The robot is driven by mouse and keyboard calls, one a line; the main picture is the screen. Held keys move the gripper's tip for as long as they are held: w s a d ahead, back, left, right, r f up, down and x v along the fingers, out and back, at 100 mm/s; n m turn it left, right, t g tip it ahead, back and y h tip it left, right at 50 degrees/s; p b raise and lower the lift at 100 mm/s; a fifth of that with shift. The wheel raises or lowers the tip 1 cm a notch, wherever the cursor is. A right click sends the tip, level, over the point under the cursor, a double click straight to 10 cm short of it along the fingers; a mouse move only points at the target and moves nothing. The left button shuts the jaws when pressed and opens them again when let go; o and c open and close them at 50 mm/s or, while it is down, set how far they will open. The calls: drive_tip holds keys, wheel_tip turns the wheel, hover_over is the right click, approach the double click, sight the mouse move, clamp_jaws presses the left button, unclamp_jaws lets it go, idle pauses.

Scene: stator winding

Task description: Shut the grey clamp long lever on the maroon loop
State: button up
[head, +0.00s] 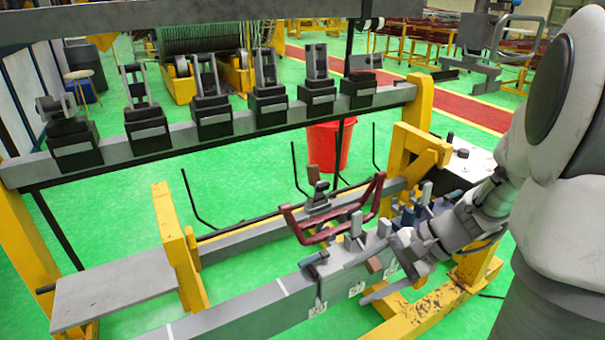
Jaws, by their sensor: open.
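The maroon loop (320,236) lies across the grey beams of the yellow stand, right of centre, with raised ends. Light grey upright levers stand near its front right: one (356,225) beside the loop and one (384,226) further right. I cannot tell for sure which is the long lever, or whether either touches the loop. My gripper (381,268) reaches in from the right, open, at the front beam just right of these levers. One finger extends low along the beam's front side. A brown block shows near the fingers; contact is unclear.
A blue-grey clamp (315,259) lies low on the front beam (280,300). More clamps (410,212) crowd behind my gripper. A dark upright clamp (318,198) stands inside the loop. An overhead rail (225,127) carries several black blocks. A red bin (328,150) stands behind.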

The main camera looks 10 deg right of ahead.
drive_tip(key=d+f+m+t+y+b, duration=0.35)
drive_tip(key=d+f+m+t, duration=0.3)
drive_tip(key=f+m, duration=0.25)
drive_tip(key=m+t+h+b, duration=0.3)
drive_tip(key=m+t+h, duration=0.3)
drive_tip(key=m, duration=0.5)
approach(379, 270)
drive_tip(key=shift+t+y, duration=0.65)
drive_tip(key=shift+y, duration=0.1)
drive_tip(key=x, duration=0.3)
drive_tip(key=f+x, duration=0.1)
drive_tip(key=x, duration=0.6)
drive_tip(key=shift+w+d+f+b, duration=0.15)
drive_tip(key=shift+w+f+b, duration=0.15)
drive_tip(key=shift+w+b, duration=0.1)
drive_tip(key=shift+c, duration=0.3)
clamp_jaws()
